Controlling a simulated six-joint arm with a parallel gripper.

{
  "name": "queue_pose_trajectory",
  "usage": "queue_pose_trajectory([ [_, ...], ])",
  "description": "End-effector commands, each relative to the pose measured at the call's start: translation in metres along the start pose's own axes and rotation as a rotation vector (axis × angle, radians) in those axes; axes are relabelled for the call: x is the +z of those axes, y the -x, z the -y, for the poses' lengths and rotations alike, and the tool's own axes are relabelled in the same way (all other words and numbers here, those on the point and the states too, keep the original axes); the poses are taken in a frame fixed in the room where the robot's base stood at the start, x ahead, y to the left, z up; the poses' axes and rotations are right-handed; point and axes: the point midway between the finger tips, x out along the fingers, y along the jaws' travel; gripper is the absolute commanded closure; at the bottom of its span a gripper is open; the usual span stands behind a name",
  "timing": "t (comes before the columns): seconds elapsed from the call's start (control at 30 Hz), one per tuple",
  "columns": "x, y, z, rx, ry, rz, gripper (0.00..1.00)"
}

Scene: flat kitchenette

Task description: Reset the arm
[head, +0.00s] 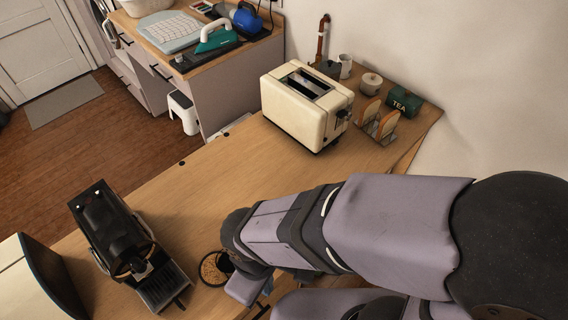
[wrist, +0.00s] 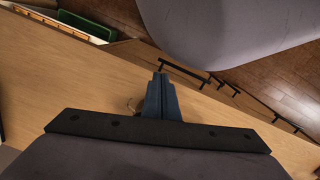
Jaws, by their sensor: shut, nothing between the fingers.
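My gripper (wrist: 160,77) shows in the wrist view with its two dark blue fingers together and nothing between them. It is over the wooden counter (wrist: 60,85), and its height above the wood is hard to tell. In the head view my arm reaches in from the right across the counter (head: 190,200) and bends down at the front. The fingers are mostly hidden there, near the bottom edge.
A black coffee machine (head: 112,232) stands front left, with a round cork-coloured item (head: 213,268) close to my arm. A cream toaster (head: 305,108), a toast rack (head: 378,122) and a green tea box (head: 404,101) stand behind. The middle counter is clear.

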Motion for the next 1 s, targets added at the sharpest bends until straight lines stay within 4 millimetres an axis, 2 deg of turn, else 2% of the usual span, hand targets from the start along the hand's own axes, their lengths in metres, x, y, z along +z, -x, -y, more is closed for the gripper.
queue_pose_trajectory([
  [0.03,0.004,0.000,-0.018,-0.008,-0.088,0.000,1.00],
  [0.1,0.009,0.000,-0.038,-0.016,-0.191,-0.002,1.00],
  [0.27,0.026,0.001,-0.083,-0.026,-0.419,-0.010,1.00],
  [0.5,0.063,0.004,-0.144,-0.031,-0.749,-0.031,1.00],
  [0.7,0.096,0.005,-0.175,-0.031,-0.953,-0.040,1.00],
  [0.83,0.109,0.004,-0.184,-0.032,-1.027,-0.040,1.00],
  [1.0,0.116,0.004,-0.188,-0.033,-1.062,-0.039,1.00],
])
